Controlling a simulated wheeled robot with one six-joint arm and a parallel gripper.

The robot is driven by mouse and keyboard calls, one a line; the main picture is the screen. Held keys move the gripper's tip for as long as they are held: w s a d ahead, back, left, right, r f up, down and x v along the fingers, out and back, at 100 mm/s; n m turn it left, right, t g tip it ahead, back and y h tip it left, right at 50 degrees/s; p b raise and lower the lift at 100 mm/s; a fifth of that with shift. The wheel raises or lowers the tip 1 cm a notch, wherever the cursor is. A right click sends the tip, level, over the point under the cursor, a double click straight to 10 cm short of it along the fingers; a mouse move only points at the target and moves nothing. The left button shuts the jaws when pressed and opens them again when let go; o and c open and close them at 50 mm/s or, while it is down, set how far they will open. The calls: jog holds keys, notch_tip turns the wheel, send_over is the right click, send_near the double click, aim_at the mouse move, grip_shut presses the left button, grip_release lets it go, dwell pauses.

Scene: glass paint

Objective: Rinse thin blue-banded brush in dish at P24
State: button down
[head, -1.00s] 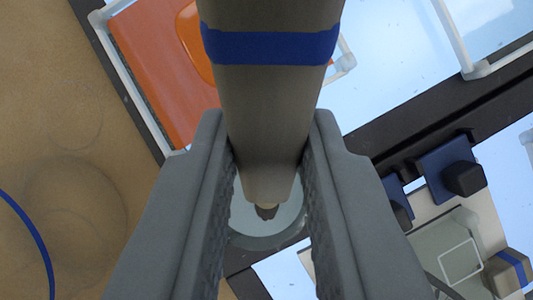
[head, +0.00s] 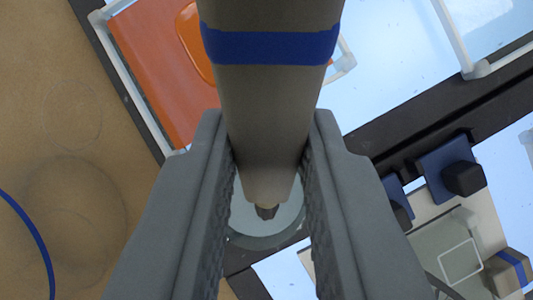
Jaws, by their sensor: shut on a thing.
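My gripper (head: 267,190) is shut on the blue-banded brush (head: 268,110), whose grey-brown handle runs from the top edge down between the two fingers. A blue band (head: 270,46) wraps the handle near the top of the view. The brush's lower end points down over a round, pale dish (head: 265,242) directly below. The fingers hide both sides of the dish. I cannot tell whether the bristles touch what is in it. No P24 label can be read.
An orange panel (head: 150,75) in a white frame lies upper left. Dark bars (head: 440,110) cross between bright panes. Dark blue clamps (head: 447,165) with black knobs stand at right, near another blue-banded piece (head: 508,268). A blue cord (head: 35,235) curves over the tan surface at left.

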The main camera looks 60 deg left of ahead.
aim_at(223, 32)
jog(key=shift+w, duration=0.1)
dwell(0.8)
jog(key=shift+w+d, duration=0.15)
jog(key=shift+w, duration=0.05)
dwell(1.1)
jog(key=shift+r, duration=0.1)
jog(key=shift+s+d+r, duration=0.25)
jog(key=shift+d+r, duration=0.35)
jog(key=shift+r, duration=0.25)
jog(key=shift+s+d+r, duration=0.25)
jog(key=shift+d+r, duration=0.3)
jog(key=shift+r, duration=2.5)
